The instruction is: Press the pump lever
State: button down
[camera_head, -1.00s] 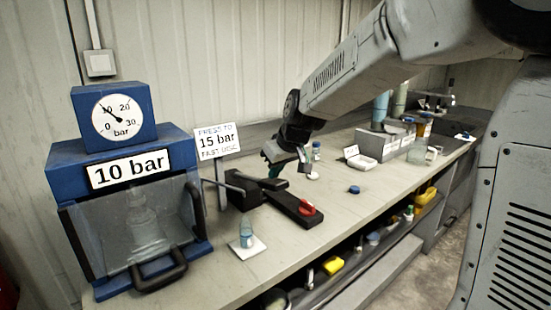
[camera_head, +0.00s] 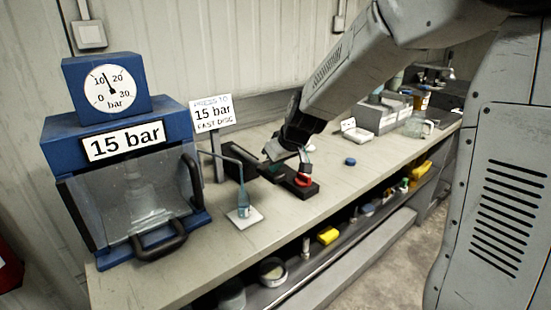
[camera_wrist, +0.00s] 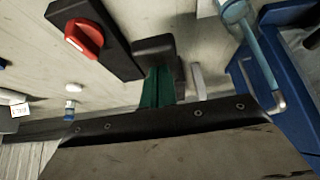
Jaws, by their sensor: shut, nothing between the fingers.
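The pump has a long black base (camera_head: 290,186) with a red knob (camera_head: 302,180) at its front end; the knob also shows in the wrist view (camera_wrist: 84,38). My gripper (camera_head: 271,170) is shut and empty, low over the pump. In the wrist view its green fingers (camera_wrist: 156,85) point at the black end of the lever (camera_wrist: 153,46) and appear to touch it. The arm hides much of the lever in the head view. The dial gauge (camera_head: 111,87) and its display (camera_head: 124,141) on the blue press read 15 bar.
A sign (camera_head: 212,114) reads "PRESS TO 15 bar". A clear shield with a black handle (camera_head: 158,240) fronts the press. A blue cap (camera_head: 350,162) lies on open bench to the right.

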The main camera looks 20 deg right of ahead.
jog(key=shift+s+f, duration=0.4)
jog(key=shift+f, duration=0.3)
jog(key=r, duration=0.5)
jog(key=shift+w+r, duration=0.15)
jog(key=shift+w, duration=0.2)
jog(key=s+f+v, duration=0.1)
jog(key=v, duration=0.8)
jog(key=shift+s+d+r, duration=0.25)
jog(key=shift+s+d, duration=0.15)
jog(key=shift+s, duration=0.15)
dwell(0.8)
